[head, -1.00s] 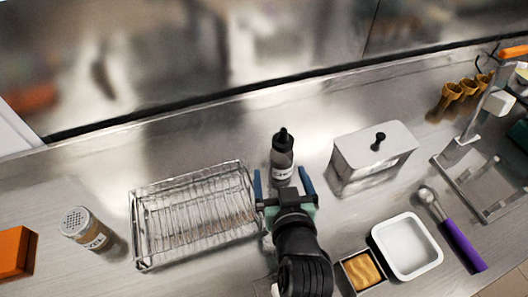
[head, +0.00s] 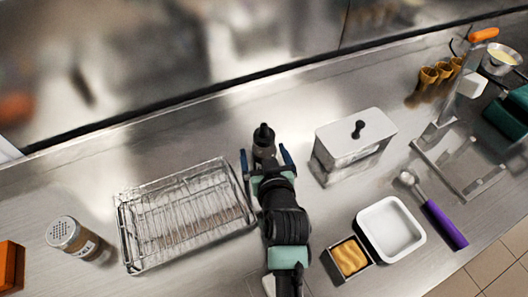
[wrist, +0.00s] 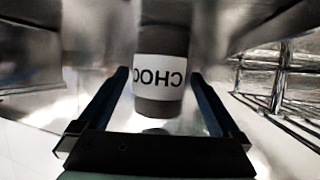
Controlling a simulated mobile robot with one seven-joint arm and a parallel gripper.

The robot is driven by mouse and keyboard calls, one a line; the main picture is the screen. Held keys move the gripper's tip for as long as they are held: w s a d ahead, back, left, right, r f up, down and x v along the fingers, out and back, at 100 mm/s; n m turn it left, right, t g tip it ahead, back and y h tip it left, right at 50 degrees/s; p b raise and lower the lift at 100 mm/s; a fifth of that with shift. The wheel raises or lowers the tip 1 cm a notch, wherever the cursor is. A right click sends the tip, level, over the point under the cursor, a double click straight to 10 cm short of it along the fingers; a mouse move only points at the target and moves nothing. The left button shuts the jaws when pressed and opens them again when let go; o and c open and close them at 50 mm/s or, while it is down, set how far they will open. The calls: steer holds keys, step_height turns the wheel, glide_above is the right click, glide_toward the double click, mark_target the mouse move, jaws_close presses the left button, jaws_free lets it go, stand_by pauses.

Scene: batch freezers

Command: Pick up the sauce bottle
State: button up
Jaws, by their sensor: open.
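The sauce bottle (head: 264,141) is dark with a black nozzle cap and stands upright on the steel counter. In the wrist view the bottle (wrist: 160,45) shows a white label with "CHOC" letters that appear upside down. My gripper (head: 266,155) is open, with one blue finger on each side of the bottle in the head view. In the wrist view the fingertips (wrist: 162,75) are spread wider than the bottle, with a gap on both sides. My gripper hides the lower part of the bottle in the head view.
A wire rack tray (head: 185,213) stands close on the left, and a lidded steel box (head: 352,145) on the right. A shaker (head: 72,236), a white tub (head: 391,229), a small tan-filled pan (head: 349,257) and a purple-handled scoop (head: 444,224) stand nearby. A wall rises behind.

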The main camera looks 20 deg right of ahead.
mark_target(265, 126)
steer(key=shift+r, duration=0.1)
steer(key=c, duration=1.4)
step_height(265, 126, up, 10)
steer(key=shift+r, duration=0.1)
